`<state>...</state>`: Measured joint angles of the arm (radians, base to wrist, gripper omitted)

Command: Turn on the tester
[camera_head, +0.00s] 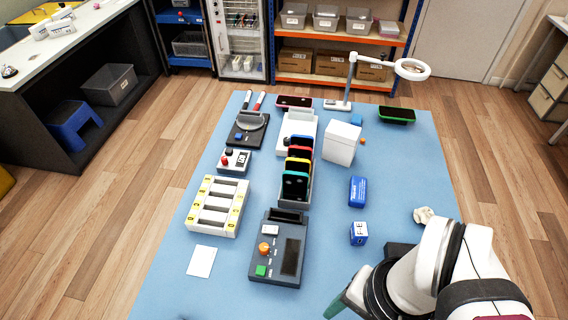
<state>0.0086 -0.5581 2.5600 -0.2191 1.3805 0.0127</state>
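A dark grey box (278,247), which looks like the tester, lies on the blue mat at the front centre. It has an orange knob (264,248), a green button (261,270), a white button (270,230) and a dark, blank-looking screen (291,257). A slot is at its far end. My gripper (345,301) is at the bottom edge, right of and nearer than the grey box, apart from it. My arm and the picture edge hide most of it, and its fingers cannot be made out. A teal-edged grey piece shows at its end.
Several phones stand in a rack (297,173) behind the grey box. A white-and-yellow slotted tray (217,206) and a white card (201,261) are to its left. Blue boxes (357,191) and a white box (341,143) stand to the right. The mat between the card and the front edge is clear.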

